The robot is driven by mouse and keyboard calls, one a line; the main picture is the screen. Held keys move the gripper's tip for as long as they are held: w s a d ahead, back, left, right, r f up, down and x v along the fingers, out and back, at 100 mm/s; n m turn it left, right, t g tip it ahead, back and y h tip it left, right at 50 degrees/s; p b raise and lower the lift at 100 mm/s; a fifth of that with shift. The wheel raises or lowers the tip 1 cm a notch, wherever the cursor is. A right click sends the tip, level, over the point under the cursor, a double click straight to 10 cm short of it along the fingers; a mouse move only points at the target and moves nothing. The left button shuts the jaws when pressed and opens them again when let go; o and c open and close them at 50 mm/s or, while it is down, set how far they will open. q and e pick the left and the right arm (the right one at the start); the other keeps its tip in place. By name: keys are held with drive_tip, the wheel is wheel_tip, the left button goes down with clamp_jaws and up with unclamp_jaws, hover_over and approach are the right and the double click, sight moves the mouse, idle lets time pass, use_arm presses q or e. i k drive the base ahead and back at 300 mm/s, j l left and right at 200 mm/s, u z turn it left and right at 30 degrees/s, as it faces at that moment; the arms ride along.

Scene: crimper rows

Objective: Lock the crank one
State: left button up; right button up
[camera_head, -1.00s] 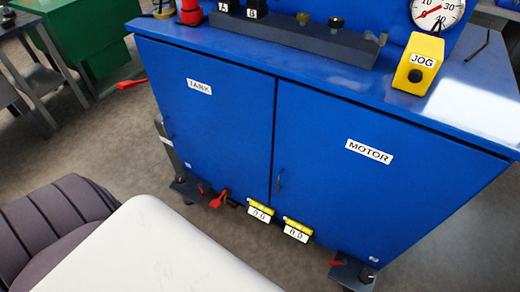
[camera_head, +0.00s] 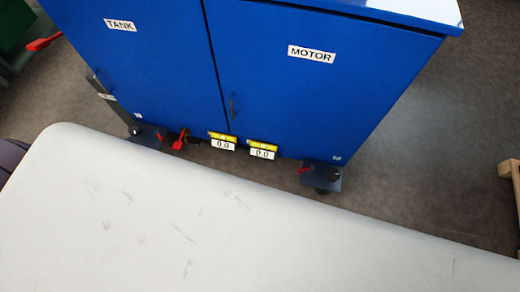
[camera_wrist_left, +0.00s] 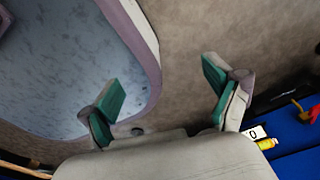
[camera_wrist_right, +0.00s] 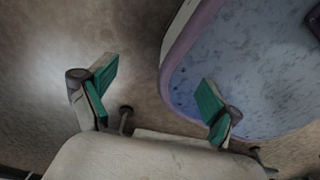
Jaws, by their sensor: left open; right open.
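I cannot make out a part marked as crank one. The blue cabinet (camera_head: 290,90) stands ahead in the head view, with doors labelled TANK and MOTOR. Along its foot are a red lever (camera_head: 180,139) on the left, two yellow-topped counters (camera_head: 222,141) (camera_head: 263,151) reading zeros, and a small red pedal (camera_head: 304,169) by the right foot (camera_head: 321,180). My left gripper (camera_wrist_left: 160,75) is open and empty; a counter (camera_wrist_left: 257,133) and the blue cabinet show at its right. My right gripper (camera_wrist_right: 157,72) is open and empty over the floor.
A red handle (camera_head: 44,43) sticks out at the left, near a green object (camera_head: 14,24). A wooden frame (camera_head: 511,180) stands at the right edge. Grey floor (camera_head: 420,165) lies open right of the cabinet. A pale scuffed surface, apparently mine, fills the bottom of the head view.

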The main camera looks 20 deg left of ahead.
sight(157, 132)
drive_tip(key=u, duration=1.75)
